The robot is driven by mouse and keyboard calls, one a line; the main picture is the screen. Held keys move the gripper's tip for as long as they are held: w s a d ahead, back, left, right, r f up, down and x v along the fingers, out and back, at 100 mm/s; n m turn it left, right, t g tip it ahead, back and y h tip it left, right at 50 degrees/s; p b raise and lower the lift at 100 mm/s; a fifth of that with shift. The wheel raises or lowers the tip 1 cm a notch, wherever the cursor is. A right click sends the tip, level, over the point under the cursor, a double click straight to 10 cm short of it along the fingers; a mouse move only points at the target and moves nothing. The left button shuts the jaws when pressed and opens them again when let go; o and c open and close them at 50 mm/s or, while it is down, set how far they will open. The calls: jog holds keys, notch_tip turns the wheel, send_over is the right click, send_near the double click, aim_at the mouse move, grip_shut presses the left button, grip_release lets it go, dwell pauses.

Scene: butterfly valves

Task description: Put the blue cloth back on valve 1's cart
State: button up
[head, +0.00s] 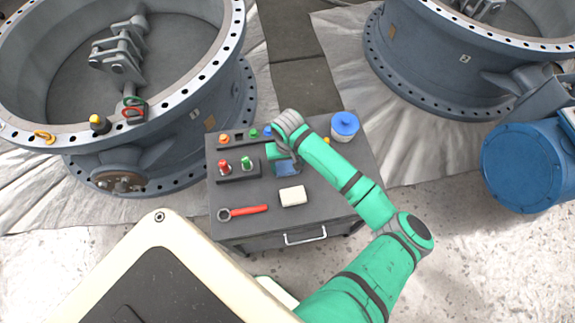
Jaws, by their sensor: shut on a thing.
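The dark grey cart (330,200) stands in the middle of the head view, between two large grey valves. My gripper (285,157) is over the middle of the cart top, reaching in from the right, and is shut on the blue cloth (287,169). The cloth shows as a small dark blue patch just below the gripper, partly hidden by it. I cannot tell whether the cloth touches the cart top. One valve (180,140) is on the left and another (430,60) on the right; I cannot read their labels clearly.
On the cart are a white block (292,196), a red wrench (243,212), a holder with red and green pieces (238,172), a blue-lidded container (344,126) and several coloured pieces at the back. The cart's right front is clear. A blue motor (525,165) stands far right.

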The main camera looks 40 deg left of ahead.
jog(key=shift+f, duration=0.2)
jog(key=o, duration=1)
jog(key=shift+r, duration=0.1)
